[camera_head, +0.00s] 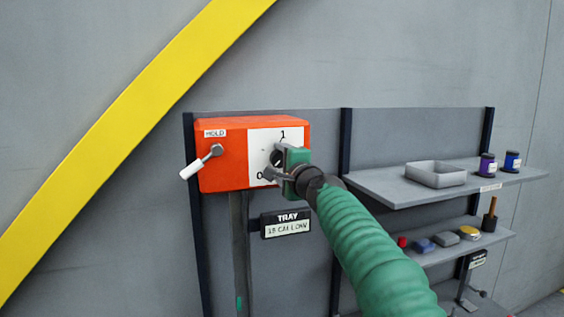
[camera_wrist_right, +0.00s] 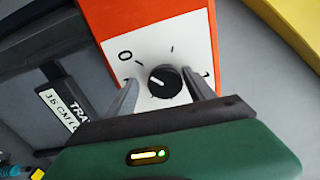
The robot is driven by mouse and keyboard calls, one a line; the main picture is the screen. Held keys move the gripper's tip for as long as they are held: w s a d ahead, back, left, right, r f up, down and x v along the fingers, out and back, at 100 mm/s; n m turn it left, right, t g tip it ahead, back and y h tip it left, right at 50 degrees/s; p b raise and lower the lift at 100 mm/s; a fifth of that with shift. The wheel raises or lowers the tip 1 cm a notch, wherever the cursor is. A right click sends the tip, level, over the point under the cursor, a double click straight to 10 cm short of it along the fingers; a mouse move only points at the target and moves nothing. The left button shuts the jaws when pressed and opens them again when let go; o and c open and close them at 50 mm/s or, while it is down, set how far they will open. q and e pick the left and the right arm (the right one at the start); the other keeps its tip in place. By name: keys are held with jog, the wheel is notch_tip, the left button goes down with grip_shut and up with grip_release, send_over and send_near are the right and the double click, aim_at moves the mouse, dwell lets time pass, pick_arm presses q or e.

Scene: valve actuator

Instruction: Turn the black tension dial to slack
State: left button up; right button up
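The black tension dial (camera_wrist_right: 165,81) sits on a white plate (camera_wrist_right: 150,50) marked 0 and 1, on the front of an orange box (camera_head: 222,165). A small light line shows on the dial, but I cannot tell its exact setting. My right gripper (camera_wrist_right: 162,92) is open, with one finger on each side of the dial and gaps visible between. In the head view my right gripper (camera_head: 273,160) is in front of the plate and hides most of the dial. My left gripper is in neither view.
A HOLD lever with a white handle (camera_head: 191,169) sticks out at the box's left. A TRAY sign (camera_head: 286,224) hangs below. Shelves to the right hold a grey bin (camera_head: 435,175), purple (camera_head: 487,163) and blue (camera_head: 512,161) containers and several small items.

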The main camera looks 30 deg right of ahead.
aim_at(281, 164)
jog(key=shift+a+r, duration=0.1)
jog(key=shift+r, duration=0.05)
jog(key=b+v, duration=0.2)
jog(key=v, duration=0.1)
jog(key=b+v, duration=0.1)
jog(key=v, duration=0.1)
jog(key=shift+s+f, duration=0.1)
jog(key=shift+f, duration=0.25)
jog(key=b+v, duration=0.2)
jog(key=v, duration=0.9)
jog(key=shift+s+a+r+b, duration=0.2)
jog(key=shift+a+b, duration=0.05)
jog(key=shift+b, duration=0.1)
jog(key=shift+d, duration=0.2)
